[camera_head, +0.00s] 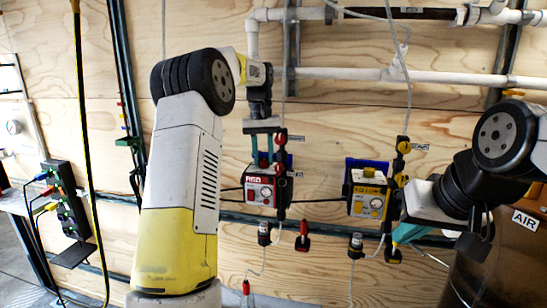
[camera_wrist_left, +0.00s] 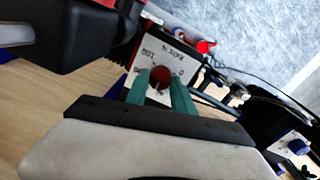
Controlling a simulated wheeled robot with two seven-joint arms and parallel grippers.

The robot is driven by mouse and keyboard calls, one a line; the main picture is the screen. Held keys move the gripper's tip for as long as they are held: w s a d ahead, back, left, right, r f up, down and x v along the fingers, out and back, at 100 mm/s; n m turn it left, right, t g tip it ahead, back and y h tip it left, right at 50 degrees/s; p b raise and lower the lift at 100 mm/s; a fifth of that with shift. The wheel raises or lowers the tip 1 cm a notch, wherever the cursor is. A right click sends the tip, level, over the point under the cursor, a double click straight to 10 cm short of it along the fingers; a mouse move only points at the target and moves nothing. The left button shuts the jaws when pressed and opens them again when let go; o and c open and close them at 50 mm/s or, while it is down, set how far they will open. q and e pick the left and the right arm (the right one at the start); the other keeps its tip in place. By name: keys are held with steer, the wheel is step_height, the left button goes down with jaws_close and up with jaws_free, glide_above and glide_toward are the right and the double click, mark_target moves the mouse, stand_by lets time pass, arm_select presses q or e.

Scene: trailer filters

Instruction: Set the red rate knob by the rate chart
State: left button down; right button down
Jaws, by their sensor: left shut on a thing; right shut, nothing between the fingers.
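The red pump unit (camera_head: 257,193) is mounted on the plywood wall, with a pale dial on its front. In the left wrist view the red rate knob (camera_wrist_left: 160,75) sits on a white plate (camera_wrist_left: 150,50) marked "RATE %", "100" and "0". My left gripper (camera_head: 262,163) reaches down to the unit's top. Its teal fingers (camera_wrist_left: 160,88) are shut on the knob, one on each side. The knob's pointer cannot be made out. My right gripper (camera_head: 402,236) is shut and empty, low beside the yellow unit. I cannot pick out a readable rate chart.
A yellow pump unit (camera_head: 368,203) with a blue bracket is on the wall to the right. White pipes (camera_head: 390,75) run above. Thin tubes hang below both units. A black power strip (camera_head: 66,200) is at the left. A brown tank marked "AIR" (camera_head: 524,219) stands at the right.

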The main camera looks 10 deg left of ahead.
mark_target(263, 160)
arm_select(q)
steer(key=m, duration=0.5)
steer(key=shift+m, duration=0.3)
stand_by(0.4)
steer(key=c, duration=1.1)
jaws_free()
steer(key=shift+a+r, duration=0.1)
steer(key=shift+r, duration=3.8)
